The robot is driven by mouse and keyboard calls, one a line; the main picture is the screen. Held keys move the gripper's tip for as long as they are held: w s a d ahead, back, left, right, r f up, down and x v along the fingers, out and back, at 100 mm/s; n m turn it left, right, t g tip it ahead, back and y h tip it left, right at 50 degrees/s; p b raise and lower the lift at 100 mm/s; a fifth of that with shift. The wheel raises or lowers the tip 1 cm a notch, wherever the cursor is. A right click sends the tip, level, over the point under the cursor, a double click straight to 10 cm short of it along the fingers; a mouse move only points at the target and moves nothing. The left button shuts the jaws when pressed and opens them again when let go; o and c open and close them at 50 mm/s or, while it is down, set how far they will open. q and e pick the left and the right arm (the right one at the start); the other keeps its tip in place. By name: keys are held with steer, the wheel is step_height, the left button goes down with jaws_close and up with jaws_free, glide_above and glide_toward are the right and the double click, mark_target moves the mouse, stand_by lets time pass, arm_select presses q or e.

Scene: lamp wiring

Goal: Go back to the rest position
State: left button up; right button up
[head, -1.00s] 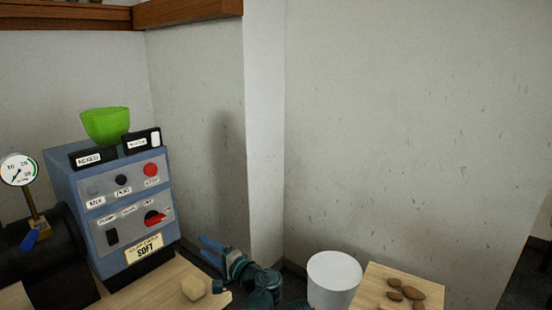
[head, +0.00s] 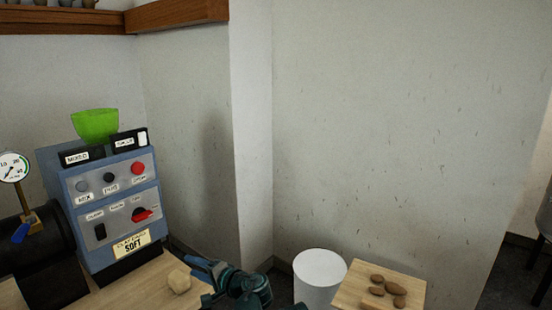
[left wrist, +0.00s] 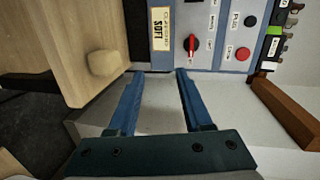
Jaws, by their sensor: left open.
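My left gripper (head: 203,267) is at the bottom of the head view, just right of the pale lump (head: 179,281) on the wooden bench. In the left wrist view its two blue fingers (left wrist: 160,75) stand apart with nothing between them. They point toward the blue-grey control box (head: 118,203), and the lump (left wrist: 104,63) lies outside them on the left. My right gripper is not in view.
The control box has buttons, a red switch and a SOFT label, with a green bowl (head: 95,126) on top. A gauge (head: 14,167) stands left. A white bin (head: 319,275) and a wooden board (head: 347,292) with several brown pieces are right of my arm.

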arm_select(q)
steer(key=s+a+f+n+g+h, duration=0.2)
steer(key=s+f+n+g+h, duration=0.35)
steer(key=f, duration=0.75)
steer(key=s+d+f+g+h, duration=0.3)
steer(key=s+d+f+h, duration=0.2)
steer(key=s+d+h, duration=0.3)
steer(key=s+d+r+m+p, duration=0.1)
steer(key=s+d+r+p, duration=0.1)
steer(key=r+p, duration=0.6)
steer(key=s+d+r+m+y+p, duration=0.1)
steer(key=s+d+r+p, duration=0.1)
steer(key=d+r+p, duration=0.3)
steer(key=s+d+r+m+p, duration=0.1)
steer(key=s+d+r+p, duration=0.2)
steer(key=r+p, duration=0.7)
steer(key=shift+d+r+y+p, duration=0.15)
steer(key=shift+r+y+p, duration=0.15)
steer(key=shift+r+y, duration=0.1)
steer(key=shift+g, duration=0.25)
